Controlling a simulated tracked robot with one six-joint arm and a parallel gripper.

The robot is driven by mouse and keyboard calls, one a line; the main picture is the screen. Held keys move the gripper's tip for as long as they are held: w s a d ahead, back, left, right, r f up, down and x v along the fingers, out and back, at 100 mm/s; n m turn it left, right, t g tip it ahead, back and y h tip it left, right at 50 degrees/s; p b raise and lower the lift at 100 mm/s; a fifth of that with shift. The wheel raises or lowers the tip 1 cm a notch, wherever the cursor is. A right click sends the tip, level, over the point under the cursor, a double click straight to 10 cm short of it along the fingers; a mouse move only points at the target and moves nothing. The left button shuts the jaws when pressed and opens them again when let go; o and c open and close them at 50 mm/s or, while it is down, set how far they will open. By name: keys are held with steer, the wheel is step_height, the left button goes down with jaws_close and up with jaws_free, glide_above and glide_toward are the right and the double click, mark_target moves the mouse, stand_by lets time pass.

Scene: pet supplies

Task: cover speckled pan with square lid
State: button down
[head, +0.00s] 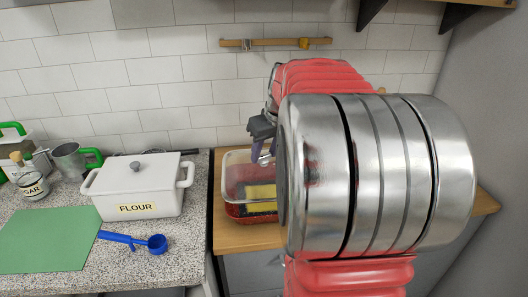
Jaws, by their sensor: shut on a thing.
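The square lid (236,172) looks clear with a pale rim. It is at the right of the counter, over or just above the speckled pan (234,210), a red dish. Yellow pieces show in or through the pan. My gripper (261,158) is shut on the lid, near its upper right part. My large arm link hides the right side of the lid and pan. I cannot tell whether the lid touches the pan's rim.
The pan stands on a wooden worktop (230,240). A wooden rail (275,43) is on the wall.

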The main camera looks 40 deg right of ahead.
mark_target(266, 165)
steer(key=shift+f, duration=2)
steer(key=shift+s, duration=0.15)
steer(key=shift+f, duration=0.45)
stand_by(1.6)
steer(key=c, duration=1)
jaws_free()
steer(key=shift+f, duration=0.1)
steer(key=v, duration=1.4)
